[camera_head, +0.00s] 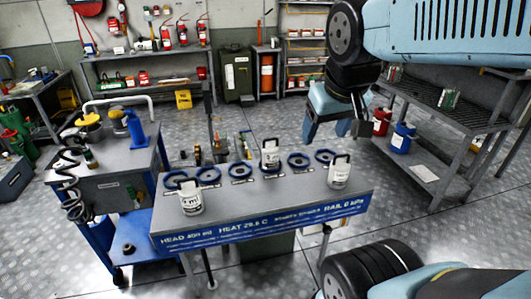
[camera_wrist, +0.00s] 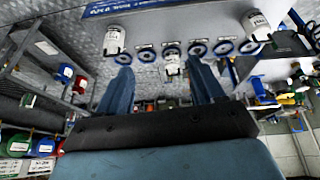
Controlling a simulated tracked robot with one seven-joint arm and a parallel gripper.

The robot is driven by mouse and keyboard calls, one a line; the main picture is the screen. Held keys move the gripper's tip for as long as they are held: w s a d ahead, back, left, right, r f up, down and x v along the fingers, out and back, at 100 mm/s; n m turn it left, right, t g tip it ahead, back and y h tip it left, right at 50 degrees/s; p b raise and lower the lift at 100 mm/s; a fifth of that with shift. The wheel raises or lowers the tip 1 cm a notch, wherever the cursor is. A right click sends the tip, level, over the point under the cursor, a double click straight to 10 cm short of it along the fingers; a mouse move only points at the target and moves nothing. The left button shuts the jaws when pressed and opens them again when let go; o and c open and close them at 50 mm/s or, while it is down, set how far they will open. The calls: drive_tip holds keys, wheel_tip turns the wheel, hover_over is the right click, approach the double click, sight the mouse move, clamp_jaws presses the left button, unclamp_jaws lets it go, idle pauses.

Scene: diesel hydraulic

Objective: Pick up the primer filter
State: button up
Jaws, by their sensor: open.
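Three white canisters with dark handles stand upright on the grey bench (camera_head: 265,203): one at the front left (camera_head: 190,202), one at the back middle (camera_head: 270,156), one at the right (camera_head: 338,176). Their labels are too small to read, so I cannot tell which is the primer filter. In the wrist view, turned around, the right canister (camera_wrist: 114,41), middle canister (camera_wrist: 172,64) and left canister (camera_wrist: 257,26) all show. My gripper (camera_head: 337,132) is open and empty, above and behind the bench's right end, apart from the canisters. Its blue fingers (camera_wrist: 160,70) also show in the wrist view.
Several blue rings (camera_head: 248,168) lie in a row on the bench. A blue-sided cart (camera_head: 105,165) with a coiled hose stands at the left. A metal rack (camera_head: 440,105) stands at the right, with a red can (camera_head: 381,121) and a blue can (camera_head: 402,138) by it.

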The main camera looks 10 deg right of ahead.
drive_tip(key=o, duration=0.6)
drive_tip(key=d+f+n+g+h, duration=0.1)
drive_tip(key=w+d+f+n+g+h, duration=0.1)
drive_tip(key=f, duration=0.1)
drive_tip(key=w+d+f+g+h, duration=0.1)
drive_tip(key=f, duration=0.1)
drive_tip(key=shift+w+f+n+g, duration=0.1)
drive_tip(key=shift+f+n+g, duration=0.1)
drive_tip(key=shift+n+g, duration=0.15)
drive_tip(key=w+d+f+n+h, duration=0.3)
drive_tip(key=w+f+n+h, duration=0.5)
drive_tip(key=w+n+h, duration=0.3)
drive_tip(key=n+t+y, duration=0.4)
drive_tip(key=n+t, duration=1)
drive_tip(key=n, duration=0.1)
approach(267, 158)
drive_tip(key=shift+a+f+g, duration=0.1)
drive_tip(key=shift+a+g, duration=0.15)
drive_tip(key=shift+a, duration=0.1)
drive_tip(key=shift+w+f, duration=0.1)
drive_tip(key=shift+w, duration=0.05)
drive_tip(key=x, duration=0.8)
drive_tip(key=shift+w+d+r, duration=0.25)
drive_tip(key=shift+w+d, duration=0.55)
drive_tip(key=shift+w, duration=0.05)
drive_tip(key=shift+w+d+r, duration=0.25)
drive_tip(key=shift+w+d, duration=0.75)
drive_tip(key=shift+w, duration=0.15)
